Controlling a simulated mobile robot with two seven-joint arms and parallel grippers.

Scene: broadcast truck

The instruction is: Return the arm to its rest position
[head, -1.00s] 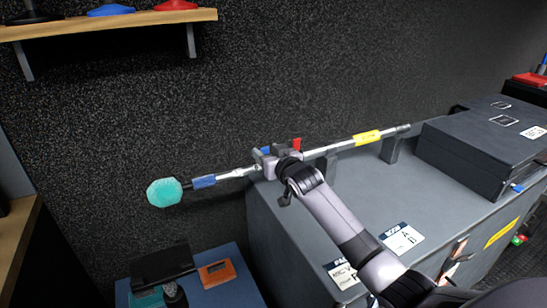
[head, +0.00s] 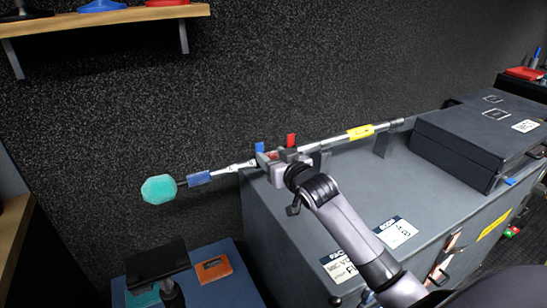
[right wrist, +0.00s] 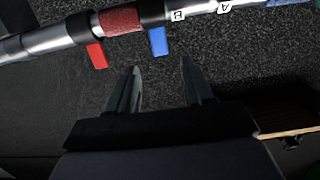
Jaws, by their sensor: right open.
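My right gripper (head: 270,158) reaches over the grey case from the lower right. In the right wrist view its two fingers (right wrist: 158,72) are spread with nothing between them. A silver pole (head: 314,147) lies along the back of the case, with a teal foam head (head: 159,189) overhanging at the left. In the right wrist view the pole (right wrist: 50,39) crosses above the fingertips, apart from them. A red tab (right wrist: 96,55) and a blue tab (right wrist: 158,41) flank a red band (right wrist: 120,20) on it. In the head view my gripper hides part of the pole. My left gripper is not in view.
The grey case (head: 300,225) carries a smaller dark case (head: 465,147) at the right and a rear support (head: 383,145). A wall shelf (head: 110,18) is at upper left. A blue surface (head: 215,288) with an orange item (head: 213,269) is at lower left.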

